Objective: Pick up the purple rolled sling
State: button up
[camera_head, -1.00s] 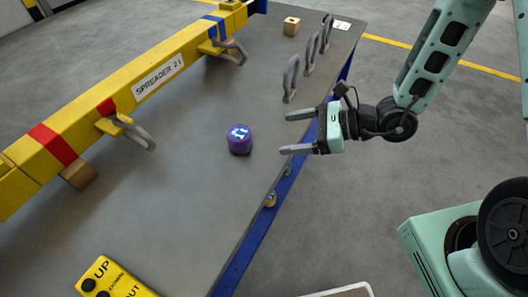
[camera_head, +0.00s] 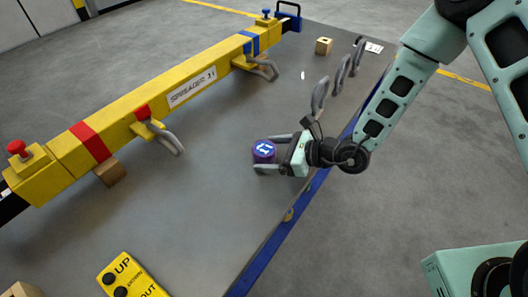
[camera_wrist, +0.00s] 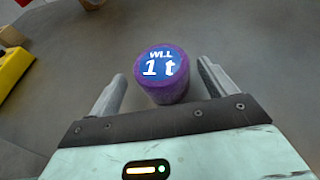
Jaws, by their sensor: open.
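The purple rolled sling (camera_head: 264,152) stands upright on the grey table, a short cylinder with a blue top. In the wrist view the sling (camera_wrist: 162,76) shows "WLL 1 t" on its top. My gripper (camera_head: 268,153) is open, low over the table, with its two fingers on either side of the sling. In the wrist view my gripper (camera_wrist: 160,85) has a finger to the left and one to the right, with a gap to the sling on both sides. Nothing is held.
A yellow spreader beam (camera_head: 120,116) with hooks lies across the table (camera_head: 215,215) to the left. Grey shackles (camera_head: 342,74) and a wooden block (camera_head: 324,46) stand behind my gripper. A yellow control pendant (camera_head: 130,276) lies at the front.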

aim_at(259, 151)
jog(key=shift+p+x, duration=0.3)
jog(key=shift+x, duration=1.65)
jog(key=shift+w, duration=0.15)
jog(key=c, duration=1.2)
jog(key=shift+r, duration=0.15)
